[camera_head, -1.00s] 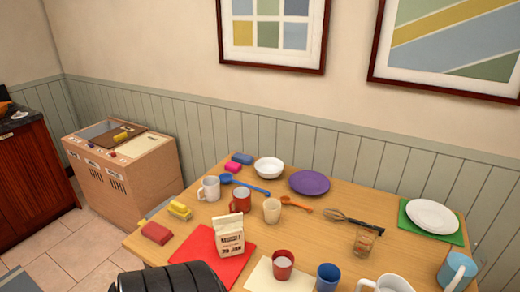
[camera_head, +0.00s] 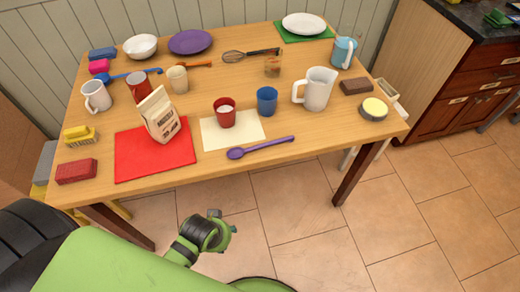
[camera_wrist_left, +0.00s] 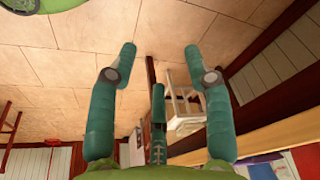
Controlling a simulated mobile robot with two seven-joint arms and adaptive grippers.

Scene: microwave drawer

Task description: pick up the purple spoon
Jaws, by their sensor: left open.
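The purple spoon (camera_head: 260,148) lies on the wooden table near its front edge, in the head view. Its bowl points left and its handle runs right. It lies just in front of the cream mat, with bare wood around it. My left gripper (camera_wrist_left: 159,60) shows in the left wrist view with its teal fingers spread and nothing between them. Tiled floor shows beyond the fingers. Green and black parts of my own arm show low in the head view, in front of the table and apart from the spoon. My right gripper is not in view.
On the table (camera_head: 215,172), a red cup (camera_head: 225,117) and blue cup (camera_head: 267,101) stand behind the spoon. A paper bag (camera_head: 159,115) stands on the red mat (camera_head: 135,165) to the left. A white pitcher (camera_head: 318,90) stands to the right. The table's front edge is close to the spoon.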

